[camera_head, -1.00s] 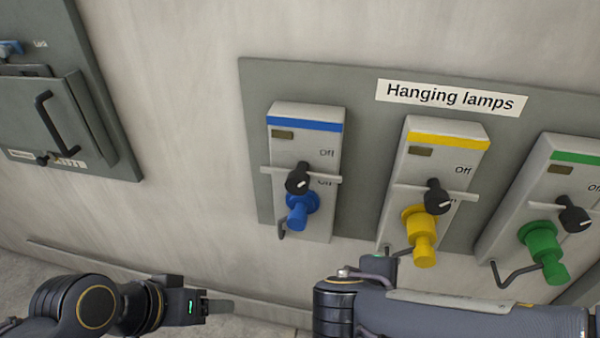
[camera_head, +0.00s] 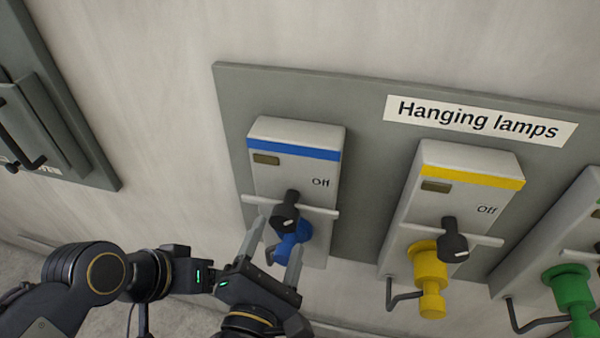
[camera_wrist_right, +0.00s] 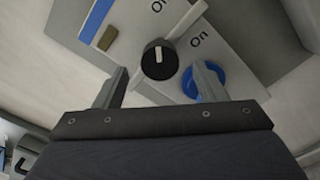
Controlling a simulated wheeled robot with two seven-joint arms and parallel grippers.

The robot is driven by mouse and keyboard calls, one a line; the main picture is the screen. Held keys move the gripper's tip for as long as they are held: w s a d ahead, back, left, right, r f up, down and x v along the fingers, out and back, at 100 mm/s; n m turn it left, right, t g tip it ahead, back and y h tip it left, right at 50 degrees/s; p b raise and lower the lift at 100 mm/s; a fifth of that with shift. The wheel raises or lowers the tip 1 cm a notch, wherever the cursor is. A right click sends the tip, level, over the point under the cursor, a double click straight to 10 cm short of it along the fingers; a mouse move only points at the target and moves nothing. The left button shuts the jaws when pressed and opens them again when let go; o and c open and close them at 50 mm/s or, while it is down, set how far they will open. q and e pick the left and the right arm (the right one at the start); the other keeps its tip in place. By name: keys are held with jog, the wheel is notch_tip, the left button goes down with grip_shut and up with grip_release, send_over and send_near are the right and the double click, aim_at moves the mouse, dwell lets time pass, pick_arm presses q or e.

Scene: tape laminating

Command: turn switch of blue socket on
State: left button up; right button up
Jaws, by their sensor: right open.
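The blue socket (camera_head: 294,165) is a pale box with a blue stripe and an "Off" label. Its black rotary switch (camera_head: 287,212) sits below the label, above the blue plug (camera_head: 291,243). My right gripper (camera_head: 274,248) is open, its fingers pointing up at the switch from below. In the right wrist view the black switch (camera_wrist_right: 158,59) shows between the open fingertips (camera_wrist_right: 163,80), with a visible gap on each side. The blue plug (camera_wrist_right: 207,83) is partly behind one finger. My left gripper (camera_head: 187,271) is at lower left; its fingers are not clear.
A yellow socket (camera_head: 462,199) and a green socket (camera_head: 565,230) stand to the right on the same grey panel (camera_head: 375,160), under a "Hanging lamps" sign (camera_head: 480,120). A grey box with a handle (camera_head: 20,140) is at far left. My left gripper is close beside my right one.

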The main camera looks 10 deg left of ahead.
aim_at(288, 209)
jog(key=w+p, duration=0.1)
jog(key=w, duration=0.6)
jog(key=shift+w+d+p, duration=0.1)
jog(key=shift+w+p, duration=0.2)
jog(key=shift+w, duration=0.05)
jog(key=shift+c, duration=0.4)
jog(key=c, duration=1.3)
jog(key=shift+f+b, duration=0.15)
jog(key=shift+b, duration=0.45)
jog(key=m+b, duration=0.2)
jog(key=b, duration=0.3)
jog(key=m+b, duration=0.3)
jog(key=b, duration=0.3)
jog(key=f+m+b, duration=0.1)
jog(key=m+b, duration=0.2)
jog(key=b, duration=0.2)
jog(key=shift+d, duration=0.1)
jog(key=m+b, duration=0.8)
jog(key=b, duration=0.5)
jog(key=shift+r, duration=0.15)
jog(key=shift+r+m+b, duration=0.25)
jog(key=shift+m+b, duration=0.75)
jog(key=shift+b, duration=0.4)
